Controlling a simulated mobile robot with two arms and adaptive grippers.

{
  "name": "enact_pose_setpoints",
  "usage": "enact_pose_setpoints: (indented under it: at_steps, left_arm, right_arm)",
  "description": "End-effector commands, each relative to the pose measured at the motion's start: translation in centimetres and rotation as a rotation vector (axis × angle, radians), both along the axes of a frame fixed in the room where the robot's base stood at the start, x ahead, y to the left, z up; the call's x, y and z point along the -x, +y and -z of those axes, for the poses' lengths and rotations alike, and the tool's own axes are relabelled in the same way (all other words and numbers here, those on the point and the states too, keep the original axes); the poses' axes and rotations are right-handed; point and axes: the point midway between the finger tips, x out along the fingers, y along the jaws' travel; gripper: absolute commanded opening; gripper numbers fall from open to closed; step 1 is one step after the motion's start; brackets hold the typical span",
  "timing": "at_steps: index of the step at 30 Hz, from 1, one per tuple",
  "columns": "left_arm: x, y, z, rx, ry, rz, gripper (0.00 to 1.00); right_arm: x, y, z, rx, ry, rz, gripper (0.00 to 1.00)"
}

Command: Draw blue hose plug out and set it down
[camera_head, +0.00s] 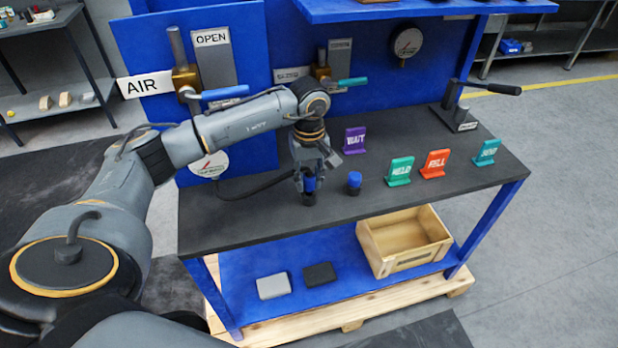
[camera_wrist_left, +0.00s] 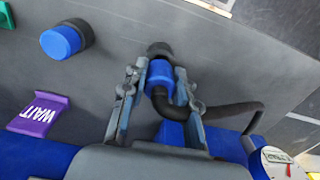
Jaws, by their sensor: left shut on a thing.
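The blue hose plug (camera_head: 309,184) is upright on a dark round base (camera_head: 309,199) near the bench's front edge. My left gripper (camera_head: 308,178) comes down from above and is shut on the plug. In the left wrist view the blue plug (camera_wrist_left: 160,72) sits between the two fingers, against the dark base (camera_wrist_left: 159,49). No gap shows between plug and base. A black hose (camera_wrist_left: 222,112) leaves the plug; in the head view it runs left towards a round gauge (camera_head: 209,164). My right gripper is not in view.
A second blue-topped dark piece (camera_head: 354,182) stands just right of the plug. Purple WAIT (camera_head: 355,140), teal (camera_head: 400,170), red (camera_head: 435,163) and another teal sign (camera_head: 486,152) stand on the bench. A wooden crate (camera_head: 404,264) is on the shelf below. The bench front left is clear.

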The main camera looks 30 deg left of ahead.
Motion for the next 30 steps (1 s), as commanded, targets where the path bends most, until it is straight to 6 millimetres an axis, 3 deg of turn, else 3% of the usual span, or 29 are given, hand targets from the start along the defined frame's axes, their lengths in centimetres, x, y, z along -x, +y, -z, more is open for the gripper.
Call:
enact_pose_setpoints:
  at_steps: [23,24,27,30]
  left_arm:
    - [0.0,0.0,2.0,0.001,-0.001,-0.001,0.00]
    - [0.0,0.0,1.9,0.001,-0.001,-0.001,0.35]
    - [0.0,0.0,1.9,0.001,-0.001,-0.001,0.56]
    - [0.0,0.0,1.9,0.001,-0.001,0.000,0.56]
  right_arm:
    - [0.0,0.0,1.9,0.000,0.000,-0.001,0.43]
    - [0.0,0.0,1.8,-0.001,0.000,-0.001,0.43]
    - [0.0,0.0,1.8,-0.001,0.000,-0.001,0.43]
    - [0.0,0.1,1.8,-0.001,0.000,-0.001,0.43]
